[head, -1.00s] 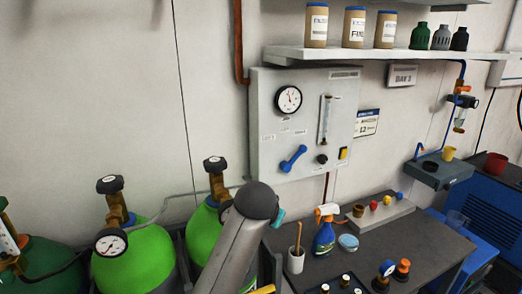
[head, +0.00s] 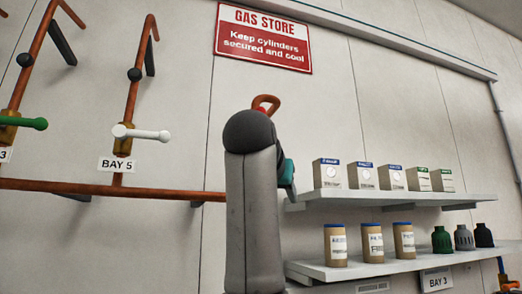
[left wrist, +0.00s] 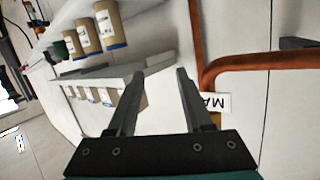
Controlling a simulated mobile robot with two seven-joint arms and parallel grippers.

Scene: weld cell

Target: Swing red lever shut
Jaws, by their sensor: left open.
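The red lever is mostly or wholly hidden. In the head view a small red patch (head: 261,110) shows just above my left arm, under a bent copper pipe end (head: 268,100); I cannot tell whether it is the lever. My left arm stands upright in front of that spot and hides the fingers there. In the left wrist view my left gripper (left wrist: 160,75) is open, with nothing between its fingers. A copper pipe (left wrist: 197,50) and a white label (left wrist: 214,102) reading "MA" lie just right of the fingers. My right gripper is in neither view.
A green lever (head: 28,123) and a white lever (head: 145,134) sit on copper pipes at left. Two shelves at right hold boxes (head: 363,176), tubs (head: 372,242) and dark caps (head: 464,238). A red GAS STORE sign (head: 263,38) hangs above. The wall between is bare.

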